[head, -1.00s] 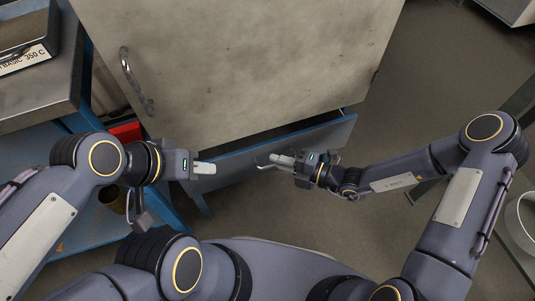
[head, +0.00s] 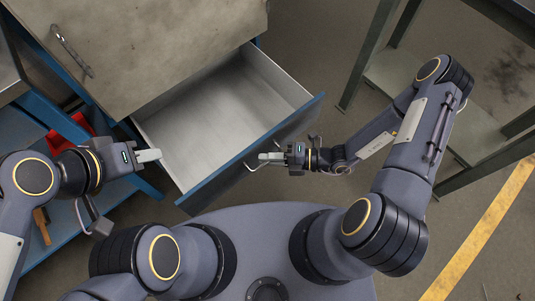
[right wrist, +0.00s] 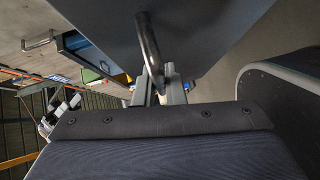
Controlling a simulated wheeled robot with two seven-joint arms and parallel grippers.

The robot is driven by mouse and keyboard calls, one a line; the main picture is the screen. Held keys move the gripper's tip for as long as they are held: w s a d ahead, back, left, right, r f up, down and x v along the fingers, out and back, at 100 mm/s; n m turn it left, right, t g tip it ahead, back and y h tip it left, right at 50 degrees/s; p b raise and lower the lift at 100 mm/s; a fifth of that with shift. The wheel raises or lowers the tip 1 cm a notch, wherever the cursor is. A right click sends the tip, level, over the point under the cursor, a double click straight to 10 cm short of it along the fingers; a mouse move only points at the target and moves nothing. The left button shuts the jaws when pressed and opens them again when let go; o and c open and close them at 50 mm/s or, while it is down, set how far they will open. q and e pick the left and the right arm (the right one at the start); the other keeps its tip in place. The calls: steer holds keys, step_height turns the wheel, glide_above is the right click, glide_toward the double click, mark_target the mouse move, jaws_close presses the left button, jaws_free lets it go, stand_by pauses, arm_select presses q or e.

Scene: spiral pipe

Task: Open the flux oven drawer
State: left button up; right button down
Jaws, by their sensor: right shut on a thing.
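The flux oven drawer (head: 228,115) is pulled well out below the oven body (head: 140,40) in the head view. Its grey metal inside looks empty, and its blue front (head: 285,128) faces me. My right gripper (head: 262,157) is shut on the drawer's metal handle (head: 251,167); the handle bar (right wrist: 149,50) also runs down to the fingers in the right wrist view (right wrist: 160,92). My left gripper (head: 149,155) is beside the drawer's left side and holds nothing visible. Its two fingers overlap in this view, so its opening is unclear.
A blue-framed bench with a red bin (head: 70,132) stands at the left. A second handle (head: 72,50) is on the oven's upper face. A metal-framed table (head: 400,75) stands behind my right arm. A yellow line (head: 480,230) marks the floor at lower right.

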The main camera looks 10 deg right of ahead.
arm_select(q)
steer(key=shift+s+d, duration=0.3)
steer(key=shift+s, duration=0.1)
arm_select(e)
steer(key=shift+s+d, duration=0.3)
steer(key=shift+s, duration=0.05)
steer(key=c, duration=1.5)
jaws_free()
arm_select(q)
steer(key=shift+r, duration=0.1)
arm_select(e)
steer(key=shift+d, duration=0.1)
arm_select(q)
steer(key=shift+r+p, duration=0.55)
steer(key=shift+p, duration=0.1)
arm_select(e)
steer(key=v, duration=0.7)
steer(key=shift+d, duration=0.35)
steer(key=shift+s, duration=0.1)
